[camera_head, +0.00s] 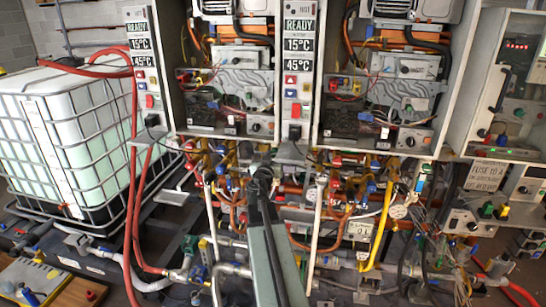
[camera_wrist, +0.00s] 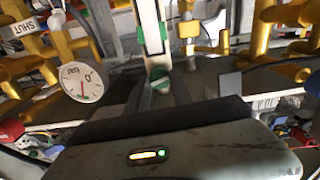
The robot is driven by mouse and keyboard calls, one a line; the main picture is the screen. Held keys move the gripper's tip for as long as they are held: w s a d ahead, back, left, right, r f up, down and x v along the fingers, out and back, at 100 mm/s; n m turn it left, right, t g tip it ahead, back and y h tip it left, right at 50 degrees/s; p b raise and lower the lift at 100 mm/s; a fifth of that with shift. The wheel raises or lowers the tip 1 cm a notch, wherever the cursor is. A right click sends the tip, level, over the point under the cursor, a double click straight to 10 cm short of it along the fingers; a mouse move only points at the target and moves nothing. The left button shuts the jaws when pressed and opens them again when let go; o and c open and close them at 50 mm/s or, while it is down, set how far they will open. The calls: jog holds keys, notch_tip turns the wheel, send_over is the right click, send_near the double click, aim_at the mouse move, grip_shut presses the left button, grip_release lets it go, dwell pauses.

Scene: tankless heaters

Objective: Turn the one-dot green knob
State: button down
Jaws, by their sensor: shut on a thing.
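A small green knob (camera_wrist: 161,82) with a pale face shows near the middle of the wrist view. Its dot marking is too small to read. My gripper (camera_wrist: 159,92) is shut on this knob, with a grey finger on each side of it. In the head view my arm reaches up from the bottom to the pipework under the middle heater, where my gripper (camera_head: 262,168) is small and dark. The knob is hidden there by the arm and the clutter.
A round white gauge (camera_wrist: 80,82) and yellow pipes crowd the knob. Heater cabinets with READY displays (camera_head: 298,27) stand above. A caged white tank (camera_head: 75,140) is at left, with red hoses beside it. A control panel (camera_head: 480,222) stands at right.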

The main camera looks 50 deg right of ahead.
jog(key=shift+n, duration=1)
jog(key=c, duration=1.1)
grip_release()
